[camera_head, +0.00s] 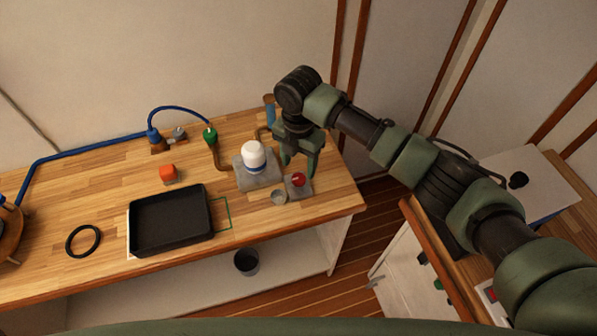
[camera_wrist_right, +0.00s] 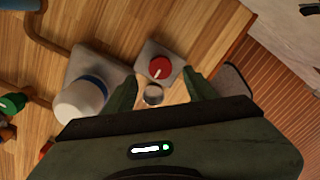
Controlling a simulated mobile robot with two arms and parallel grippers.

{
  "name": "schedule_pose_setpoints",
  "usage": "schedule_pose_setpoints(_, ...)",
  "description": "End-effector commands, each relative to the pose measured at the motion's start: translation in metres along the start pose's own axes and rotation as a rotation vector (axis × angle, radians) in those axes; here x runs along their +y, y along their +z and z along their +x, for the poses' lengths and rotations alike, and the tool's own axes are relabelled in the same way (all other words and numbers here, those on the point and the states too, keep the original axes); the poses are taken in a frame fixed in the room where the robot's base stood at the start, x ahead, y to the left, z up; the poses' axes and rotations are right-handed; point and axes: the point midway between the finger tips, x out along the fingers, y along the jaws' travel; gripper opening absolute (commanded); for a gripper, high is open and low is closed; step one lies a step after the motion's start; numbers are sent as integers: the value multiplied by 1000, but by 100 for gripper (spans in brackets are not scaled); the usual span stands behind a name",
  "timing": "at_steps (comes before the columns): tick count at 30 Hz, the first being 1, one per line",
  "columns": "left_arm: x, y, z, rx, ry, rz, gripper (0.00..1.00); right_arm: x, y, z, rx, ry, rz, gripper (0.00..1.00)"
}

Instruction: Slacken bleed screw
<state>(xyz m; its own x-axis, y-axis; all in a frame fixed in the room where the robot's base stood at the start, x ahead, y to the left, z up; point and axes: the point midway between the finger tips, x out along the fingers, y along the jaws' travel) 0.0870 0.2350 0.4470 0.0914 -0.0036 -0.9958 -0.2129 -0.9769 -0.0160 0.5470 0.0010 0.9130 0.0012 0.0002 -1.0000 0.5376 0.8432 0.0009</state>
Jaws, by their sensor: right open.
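A red round knob (camera_head: 298,180) with a white pointer mark sits on a small grey plate (camera_head: 304,190) near the right end of the wooden bench; I take it to be the bleed screw. The knob also shows in the right wrist view (camera_wrist_right: 160,68). A small silver round part (camera_head: 278,197) lies beside the plate, and also shows in the right wrist view (camera_wrist_right: 153,95). My right gripper (camera_head: 299,170) is open and empty, pointing down close to the knob. In the wrist view, its fingers spread on either side of the knob, apart from it. My left gripper is not in view.
A white filter with a blue band (camera_head: 254,157) stands on a grey block left of the knob. The bench edge is close on the right.

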Motion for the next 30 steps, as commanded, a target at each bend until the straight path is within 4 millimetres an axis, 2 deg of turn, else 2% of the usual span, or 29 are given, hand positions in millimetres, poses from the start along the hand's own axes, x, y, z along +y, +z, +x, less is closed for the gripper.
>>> schedule_pose_setpoints(6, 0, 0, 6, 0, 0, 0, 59, 0, 0, -26, -1, 1, 0, 55)
schedule_pose_setpoints(11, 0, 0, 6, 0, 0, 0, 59, 0, 0, -31, 0, 0, 0, 55)
schedule_pose_setpoints(25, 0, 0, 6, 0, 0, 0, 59, 0, -3, -28, 4, 3, 5, 55)
schedule_pose_setpoints(28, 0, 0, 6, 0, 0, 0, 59, -1, -18, -17, 29, 26, 48, 55)
schedule_pose_setpoints(30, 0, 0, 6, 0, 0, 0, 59, -3, -37, -4, 62, 59, 118, 55)
